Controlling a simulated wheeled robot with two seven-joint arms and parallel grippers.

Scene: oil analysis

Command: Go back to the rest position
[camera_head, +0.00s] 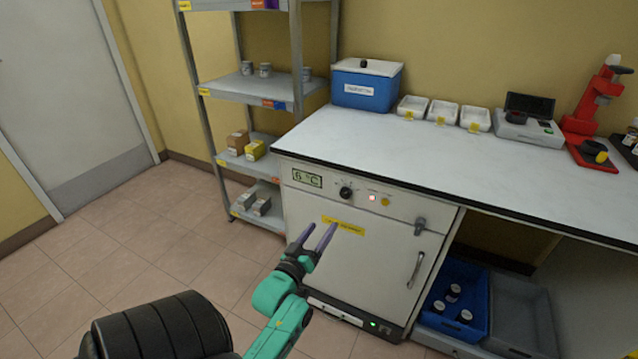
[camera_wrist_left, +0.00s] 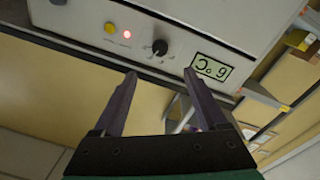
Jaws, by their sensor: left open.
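My left gripper (camera_head: 316,240) is open and empty, raised in front of the white fridge cabinet (camera_head: 390,265) under the bench. In the left wrist view its two purple-grey fingers (camera_wrist_left: 160,95) are spread with nothing between them. The cabinet door looks shut. Its display (camera_head: 307,178) reads 6 °C, with a black knob and lit red light beside it. In the wrist view the display (camera_wrist_left: 211,71) appears upside down beyond the fingertips. My right gripper is not in view.
A metal shelf rack (camera_head: 241,90) stands left of the bench. The white worktop (camera_head: 400,150) carries a blue cooler box (camera_head: 366,88), white trays (camera_head: 443,112) and a red instrument (camera_head: 592,100). A blue crate (camera_head: 452,297) with bottles sits under the bench. The tiled floor (camera_head: 150,235) at left is clear.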

